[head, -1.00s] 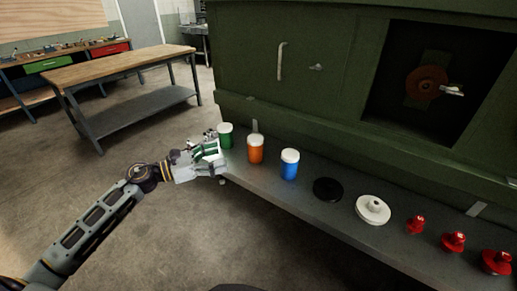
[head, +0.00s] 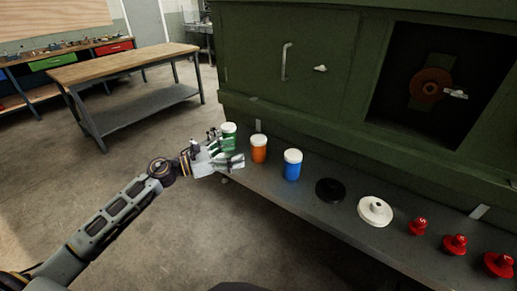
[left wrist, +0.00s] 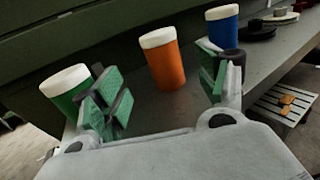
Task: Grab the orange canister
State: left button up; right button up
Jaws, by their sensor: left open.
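The orange canister (head: 259,150) has a white lid and stands upright on the grey shelf (head: 330,213) of the green cabinet. My left gripper (head: 232,155) is at the shelf's left end, just left of the orange canister and in front of the green canister (head: 229,131). In the left wrist view the orange canister (left wrist: 165,62) stands ahead, between the two spread green-padded fingers of the gripper (left wrist: 160,95), and nothing is held. The green canister (left wrist: 66,88) is beside the left finger there; whether they touch I cannot tell. My right gripper is not in view.
A blue canister (head: 292,165) stands right of the orange one. Further right on the shelf are a black disc (head: 329,190), a white flanged part (head: 375,211) and red knobs (head: 454,244). The green cabinet wall (head: 290,100) rises behind. Open floor lies in front.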

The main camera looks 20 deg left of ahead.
aim_at(256, 146)
pick_arm(q)
jog(key=shift+p+x, duration=0.3)
jog(key=shift+x, duration=1.65)
jog(key=shift+d, duration=0.1)
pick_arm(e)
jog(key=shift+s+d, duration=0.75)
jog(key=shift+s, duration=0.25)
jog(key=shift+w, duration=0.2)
pick_arm(q)
jog(key=shift+w+d+r, duration=0.1)
jog(key=shift+w+d, duration=0.2)
jog(key=shift+d, duration=0.1)
jog(key=shift+p+x, duration=0.65)
jog(key=shift+x, duration=0.85)
jog(key=shift+w+d, duration=0.25)
jog(key=shift+d, duration=0.15)
jog(key=shift+w+d, duration=0.1)
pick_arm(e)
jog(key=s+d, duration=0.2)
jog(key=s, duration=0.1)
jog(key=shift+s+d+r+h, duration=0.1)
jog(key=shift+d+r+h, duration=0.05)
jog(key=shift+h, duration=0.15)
